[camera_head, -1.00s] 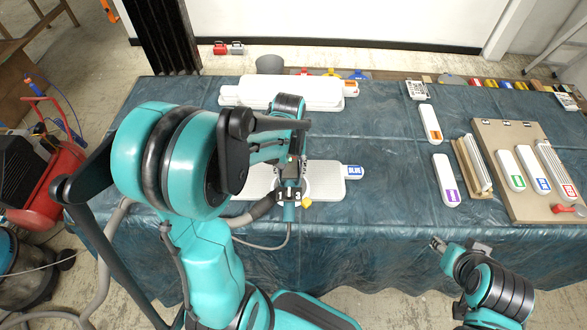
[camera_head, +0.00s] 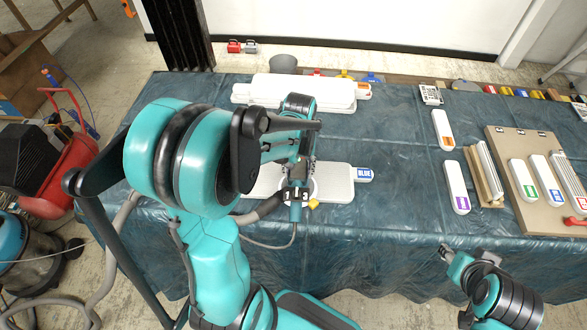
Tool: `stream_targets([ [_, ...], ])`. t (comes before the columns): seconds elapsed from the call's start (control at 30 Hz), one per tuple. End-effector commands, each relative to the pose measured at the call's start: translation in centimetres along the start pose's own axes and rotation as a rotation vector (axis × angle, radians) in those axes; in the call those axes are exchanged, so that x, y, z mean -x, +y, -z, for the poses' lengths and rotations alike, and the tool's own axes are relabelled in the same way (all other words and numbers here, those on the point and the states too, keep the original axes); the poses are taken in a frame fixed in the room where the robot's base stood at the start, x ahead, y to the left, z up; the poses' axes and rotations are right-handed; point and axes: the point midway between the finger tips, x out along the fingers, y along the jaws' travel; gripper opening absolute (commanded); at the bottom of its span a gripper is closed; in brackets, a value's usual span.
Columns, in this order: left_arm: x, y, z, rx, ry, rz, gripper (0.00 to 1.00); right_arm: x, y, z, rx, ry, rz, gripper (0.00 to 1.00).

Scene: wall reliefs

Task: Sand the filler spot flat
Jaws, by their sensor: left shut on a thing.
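My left gripper (camera_head: 302,172) is shut on a sander (camera_head: 297,196) with a hose and a cable trailing from it. The tool is over a white relief panel (camera_head: 338,184) with a "BLUE" tag (camera_head: 363,174), lying on the covered table. The pale round pad shows around the gripper; whether it touches the panel cannot be told. The filler spot is not visible, perhaps hidden under the tool and arm. My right gripper (camera_head: 447,252) hangs near the table's front edge, holding nothing visible; its fingers are too small to judge.
A stack of white panels (camera_head: 300,93) lies behind. A grey bucket (camera_head: 283,64) is behind the table. The cloth (camera_head: 400,150) between is clear.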

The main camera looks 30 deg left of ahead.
Motion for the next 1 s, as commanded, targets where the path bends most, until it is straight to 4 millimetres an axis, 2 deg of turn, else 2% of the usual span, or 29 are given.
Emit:
stream_targets([
  [0.2,0.1,1.2,0.0,-0.001,0.000,-0.001,0.09,0.0,0.0,0.0,0.000,0.000,0.000,0.40],
  [0.57,0.1,2.1,0.0,-0.001,0.000,0.000,0.09,-0.1,0.0,0.0,0.000,0.000,0.000,0.40],
  [1.0,0.0,4.5,0.0,-0.002,0.000,-0.001,0.09,-0.3,0.0,-0.2,0.000,0.000,0.000,0.40],
])
